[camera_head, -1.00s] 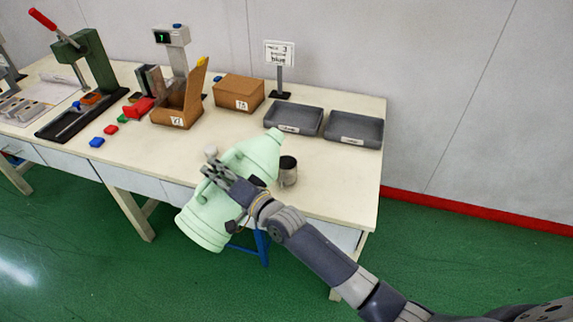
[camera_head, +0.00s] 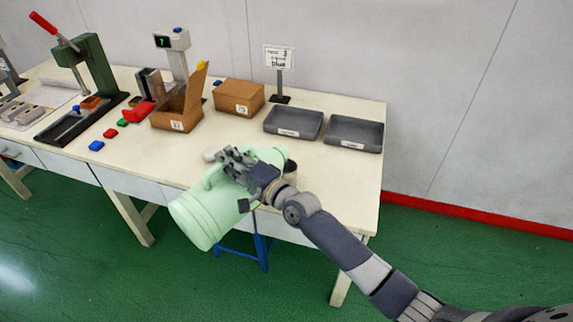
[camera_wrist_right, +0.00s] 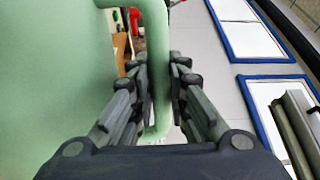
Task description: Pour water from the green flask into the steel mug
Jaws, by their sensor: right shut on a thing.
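The green flask (camera_head: 208,218) is pale green and strongly tilted, its mouth end up and to the right above the table's front edge. My right gripper (camera_head: 238,163) is shut on its handle; in the right wrist view the handle (camera_wrist_right: 158,60) runs between the fingers (camera_wrist_right: 165,95), with the flask body (camera_wrist_right: 50,90) to the left. The steel mug (camera_head: 291,168) stands on the table near the front edge, mostly hidden behind my gripper and the flask's neck. I cannot see whether water flows. My left gripper is not in view.
Two grey trays (camera_head: 294,134) (camera_head: 355,146) lie at the table's right end. Cardboard boxes (camera_head: 176,124) (camera_head: 238,109), a sign (camera_head: 279,58) and a green press (camera_head: 93,65) stand farther back and left. A small white object (camera_head: 209,155) is beside my gripper.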

